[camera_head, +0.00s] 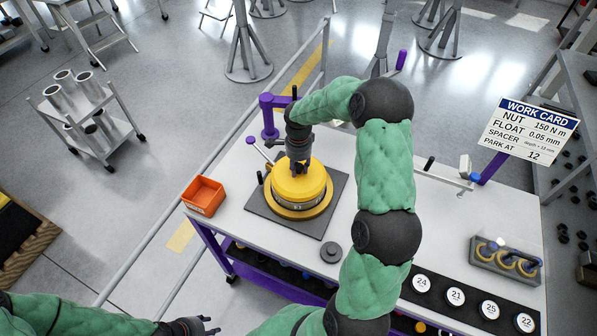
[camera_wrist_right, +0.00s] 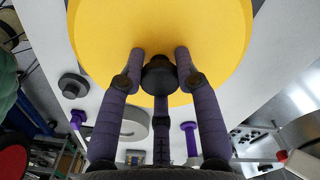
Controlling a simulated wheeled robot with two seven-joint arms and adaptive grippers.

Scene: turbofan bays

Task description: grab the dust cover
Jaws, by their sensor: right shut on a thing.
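The dust cover (camera_head: 313,183) is a round yellow cap with a dark knob in its middle. In the head view it is at the round unit with a gold flange (camera_head: 280,209), on a dark square mat; I cannot tell whether it touches the unit. My right gripper (camera_head: 298,170) points down from above, shut on the knob. In the wrist view the right gripper's purple fingers (camera_wrist_right: 159,62) close around the dark knob (camera_wrist_right: 158,78), with the yellow cover (camera_wrist_right: 215,35) filling the top. My left gripper (camera_head: 205,326) is at the bottom edge, away from the table; its opening is unclear.
On the white table are an orange bin (camera_head: 204,196) left of the mat, a small grey knobbed part (camera_head: 331,252) in front, numbered round pads (camera_head: 456,296) and a grey holder with gold rings (camera_head: 505,262) at right. A work card (camera_head: 529,130) stands at the back right.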

